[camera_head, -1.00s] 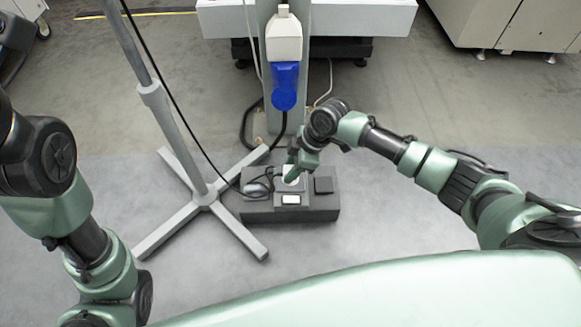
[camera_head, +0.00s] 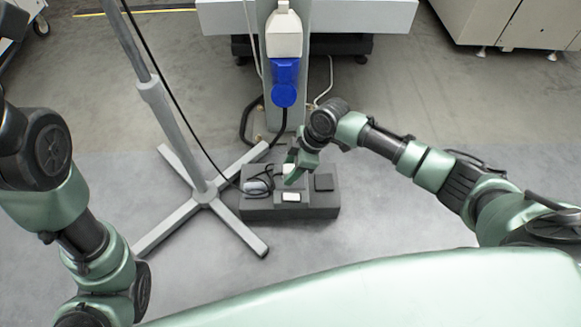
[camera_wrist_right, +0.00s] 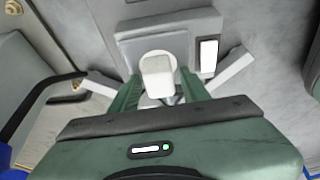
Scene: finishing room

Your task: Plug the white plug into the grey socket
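The white plug (camera_head: 288,169) is at the middle grey socket (camera_head: 279,193) on the dark block on the floor. In the right wrist view the plug (camera_wrist_right: 157,76) stands in front of the light grey socket plate (camera_wrist_right: 127,47); how deeply it sits is hidden. My right gripper (camera_head: 289,168) is low over the block, with its green fingers spread on both sides of the plug. In the wrist view the fingers (camera_wrist_right: 160,80) flank the plug with narrow gaps and look open. My left arm is at the left; its gripper is out of view.
A grey corded piece (camera_head: 257,186) lies on the block's left part and a dark square (camera_head: 323,183) on its right. A stand with crossed feet (camera_head: 206,197) is close by at the left. A blue and white connector (camera_head: 284,80) hangs on the post behind.

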